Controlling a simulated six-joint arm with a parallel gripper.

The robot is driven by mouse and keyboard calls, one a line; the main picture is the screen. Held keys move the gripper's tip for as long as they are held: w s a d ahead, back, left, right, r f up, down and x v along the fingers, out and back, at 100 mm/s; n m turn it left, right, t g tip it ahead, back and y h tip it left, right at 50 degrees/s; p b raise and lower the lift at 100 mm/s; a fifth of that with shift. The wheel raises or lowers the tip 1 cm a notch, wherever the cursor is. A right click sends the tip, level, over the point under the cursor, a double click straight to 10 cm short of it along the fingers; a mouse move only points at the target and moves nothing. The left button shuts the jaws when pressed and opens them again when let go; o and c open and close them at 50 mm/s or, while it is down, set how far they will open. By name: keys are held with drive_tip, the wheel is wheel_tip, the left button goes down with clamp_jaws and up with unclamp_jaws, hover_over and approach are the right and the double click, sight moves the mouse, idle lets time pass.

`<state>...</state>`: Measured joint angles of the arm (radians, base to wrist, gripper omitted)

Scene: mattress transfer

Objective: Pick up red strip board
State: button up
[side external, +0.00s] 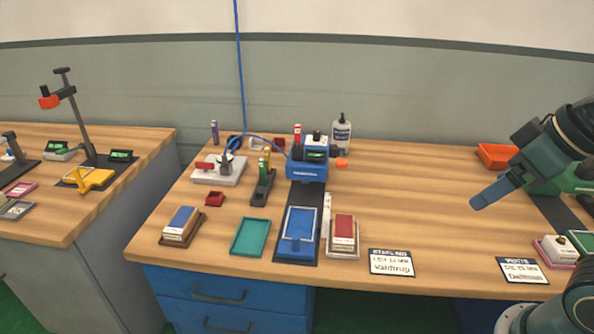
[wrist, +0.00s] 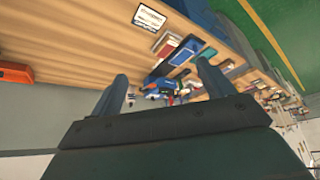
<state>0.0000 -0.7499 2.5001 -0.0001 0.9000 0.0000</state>
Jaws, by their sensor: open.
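A red board with a pale lower edge (side external: 343,228) lies on a light stack or holder near the front of the middle bench, right of a blue framed board. It appears as a small red patch in the wrist view (wrist: 166,44). My gripper (side external: 482,196) is at the right of the side view, above the bench and well apart from the red board. In the wrist view its two fingers (wrist: 163,72) are spread, with nothing held between them.
A blue framed board (side external: 299,229), a teal tray (side external: 250,237) and a blue-topped stack (side external: 181,224) stand left of the red board. A label card (side external: 391,263) lies to its right. A blue device (side external: 307,170) stands behind. The bench's right middle is clear.

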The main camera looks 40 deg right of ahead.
idle(0.3)
drive_tip(key=m+g, duration=0.6)
drive_tip(key=m, duration=0.3)
hover_over(343, 229)
wheel_tip(343, 229, down, 16)
drive_tip(key=shift+f, duration=0.1)
drive_tip(key=shift+f, duration=4.3)
